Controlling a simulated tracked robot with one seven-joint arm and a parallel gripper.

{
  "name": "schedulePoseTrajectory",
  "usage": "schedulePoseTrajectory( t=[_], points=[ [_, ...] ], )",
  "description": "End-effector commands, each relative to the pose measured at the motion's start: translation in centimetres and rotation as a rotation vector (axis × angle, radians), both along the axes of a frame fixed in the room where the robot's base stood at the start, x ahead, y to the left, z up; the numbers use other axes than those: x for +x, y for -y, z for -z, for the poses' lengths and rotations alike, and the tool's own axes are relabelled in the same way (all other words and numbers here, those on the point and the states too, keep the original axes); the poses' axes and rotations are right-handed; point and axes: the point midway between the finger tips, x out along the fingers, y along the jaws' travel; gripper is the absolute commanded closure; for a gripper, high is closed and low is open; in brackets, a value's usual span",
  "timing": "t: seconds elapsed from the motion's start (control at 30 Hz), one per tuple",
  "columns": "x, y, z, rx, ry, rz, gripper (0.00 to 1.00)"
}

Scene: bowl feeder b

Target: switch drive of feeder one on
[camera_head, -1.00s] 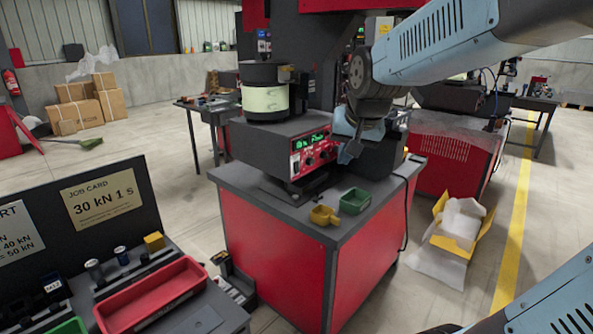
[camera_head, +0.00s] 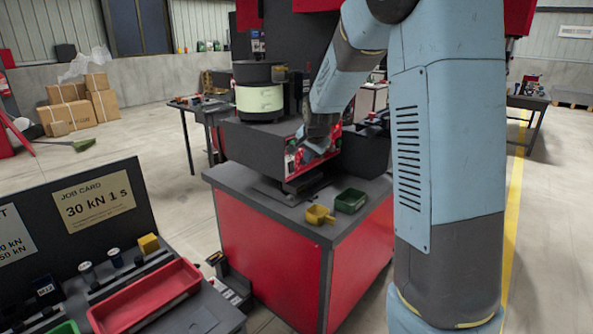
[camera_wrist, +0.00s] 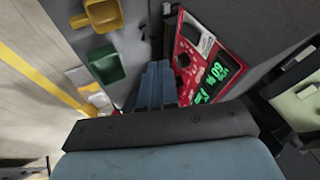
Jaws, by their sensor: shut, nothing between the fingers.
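The feeder's red control panel (camera_head: 305,158) is on the front of the dark feeder base, on the red bench. In the wrist view the panel (camera_wrist: 195,55) shows a lit green display (camera_wrist: 212,80), dark knobs and a pale rocker or label at its far end. My gripper (camera_head: 303,158) is shut and empty, in front of the panel, and hides much of it in the head view. In the wrist view the closed fingers (camera_wrist: 158,72) lie just beside the panel's edge. Contact cannot be told. The drive switch's state cannot be read.
The feeder bowl (camera_head: 260,98) stands above the panel. A yellow scoop (camera_head: 320,215) and a green bin (camera_head: 350,201) sit on the bench top (camera_head: 270,200), near its front. A red tray (camera_head: 145,298) and the job card (camera_head: 94,202) are at lower left.

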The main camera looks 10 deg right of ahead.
Motion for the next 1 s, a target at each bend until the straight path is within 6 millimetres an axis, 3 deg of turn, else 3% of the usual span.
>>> schedulePoseTrajectory(
  t=[0.47, 1.0],
  points=[
    [0.5, 0.0, 0.7, -0.001, -0.001, 0.000, 1.00],
    [5.1, 0.5, 7.4, -0.001, -0.001, 0.002, 1.00]
  ],
)
